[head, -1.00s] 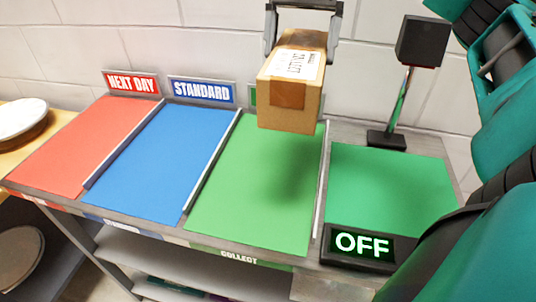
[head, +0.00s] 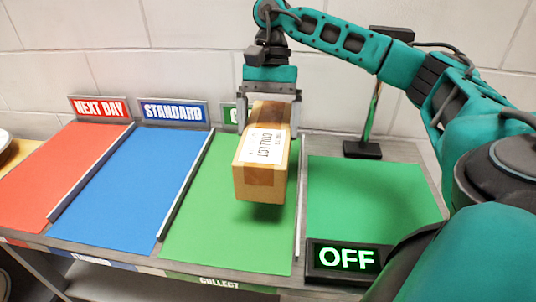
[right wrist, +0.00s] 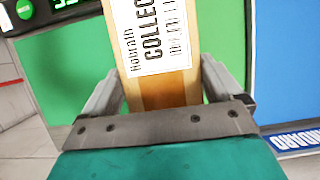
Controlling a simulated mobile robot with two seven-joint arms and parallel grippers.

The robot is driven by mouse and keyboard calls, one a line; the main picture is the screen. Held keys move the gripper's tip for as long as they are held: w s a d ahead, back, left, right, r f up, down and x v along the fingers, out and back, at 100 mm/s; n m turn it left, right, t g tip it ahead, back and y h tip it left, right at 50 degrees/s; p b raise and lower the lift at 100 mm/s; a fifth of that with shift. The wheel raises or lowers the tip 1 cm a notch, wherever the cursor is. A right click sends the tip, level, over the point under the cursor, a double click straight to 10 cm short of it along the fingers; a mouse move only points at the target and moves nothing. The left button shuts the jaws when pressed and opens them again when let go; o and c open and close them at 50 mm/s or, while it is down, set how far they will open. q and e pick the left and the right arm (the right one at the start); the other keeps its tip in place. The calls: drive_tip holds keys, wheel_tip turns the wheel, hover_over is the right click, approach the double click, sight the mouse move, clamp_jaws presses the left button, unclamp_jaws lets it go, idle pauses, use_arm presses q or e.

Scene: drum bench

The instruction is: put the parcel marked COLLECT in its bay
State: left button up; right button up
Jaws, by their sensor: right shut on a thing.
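The parcel (head: 262,165) is a brown cardboard box with a white label reading COLLECT. It also shows in the right wrist view (right wrist: 165,90), its label partly cut off at the top. My right gripper (head: 270,105) is shut on the parcel at its far part, one finger on each side. The parcel is over the green COLLECT bay (head: 200,230), with a shadow beneath it; it looks a little above the surface. The sign behind that bay (head: 229,113) is mostly hidden by the parcel and gripper. My left gripper is not in view.
The blue STANDARD bay (head: 130,190) and red NEXT DAY bay (head: 55,170) are empty, split off by raised dividers (head: 185,185). Right of the COLLECT bay are a green pad (head: 365,200), a display reading OFF (head: 345,259) and a dark post (head: 368,120).

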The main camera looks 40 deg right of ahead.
drive_tip(key=shift+f, duration=3.55)
drive_tip(key=o, duration=1.7)
drive_tip(key=shift+f, duration=0.15)
drive_tip(key=p+v, duration=0.1)
drive_tip(key=v, duration=1.1)
drive_tip(key=shift+r, duration=0.2)
drive_tip(key=shift+s+a+f, duration=0.1)
